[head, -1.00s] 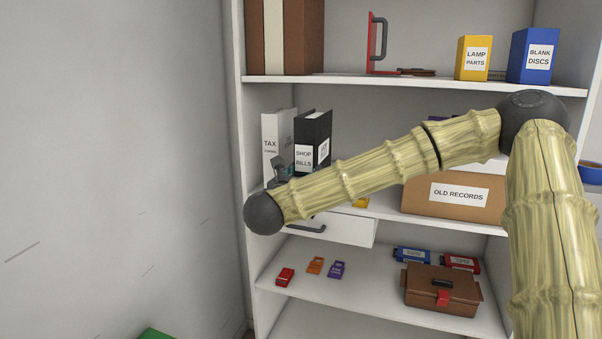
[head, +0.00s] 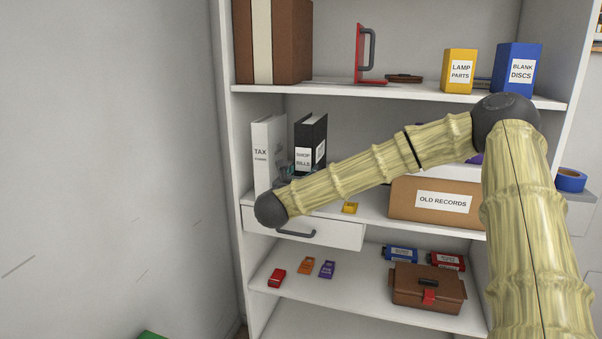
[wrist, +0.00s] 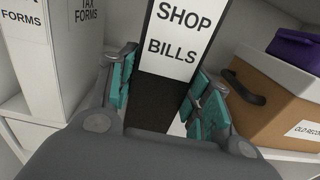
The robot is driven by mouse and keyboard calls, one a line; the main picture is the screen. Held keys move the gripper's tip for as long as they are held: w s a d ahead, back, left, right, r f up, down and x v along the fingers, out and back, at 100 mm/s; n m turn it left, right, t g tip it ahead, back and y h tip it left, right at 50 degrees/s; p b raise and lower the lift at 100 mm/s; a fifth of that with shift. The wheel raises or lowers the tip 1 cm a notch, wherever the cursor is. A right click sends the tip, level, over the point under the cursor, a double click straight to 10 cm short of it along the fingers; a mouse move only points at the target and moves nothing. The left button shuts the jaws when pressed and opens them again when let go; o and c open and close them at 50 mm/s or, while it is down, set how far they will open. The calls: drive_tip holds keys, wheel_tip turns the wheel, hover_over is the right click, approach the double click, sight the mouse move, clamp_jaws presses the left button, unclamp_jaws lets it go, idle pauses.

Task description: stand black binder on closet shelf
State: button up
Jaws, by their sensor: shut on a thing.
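The black binder (head: 312,131), labelled SHOP BILLS, stands upright at the left of the closet's middle shelf (head: 368,211), just right of a white TAX FORMS binder (head: 263,145). In the head view its lower part is hidden behind my arm. In the wrist view the black binder (wrist: 152,104) fills the space between the teal finger pads. My gripper (wrist: 160,96) is shut on its spine below the label. In the head view my gripper (head: 284,172) is partly hidden by my wrist. Whether the binder's base touches the shelf is hidden.
An OLD RECORDS box (head: 412,200) stands to the right, with a small yellow item (head: 350,208) nearer. A drawer (head: 342,235) lies below the shelf. The upper shelf holds a yellow box (head: 459,70) and a blue box (head: 516,68). My arm crosses the shelf front.

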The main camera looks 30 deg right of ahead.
drive_tip(key=shift+p+x, duration=1.35)
drive_tip(key=shift+x, duration=0.75)
drive_tip(key=shift+a+f+b, duration=0.1)
drive_tip(key=shift+f+b, duration=0.45)
drive_tip(key=shift+b, duration=0.55)
drive_tip(key=shift+f, duration=0.1)
drive_tip(key=o, duration=1.3)
drive_tip(key=shift+c, duration=0.2)
drive_tip(key=shift+b, duration=0.3)
drive_tip(key=shift+s+f, duration=0.1)
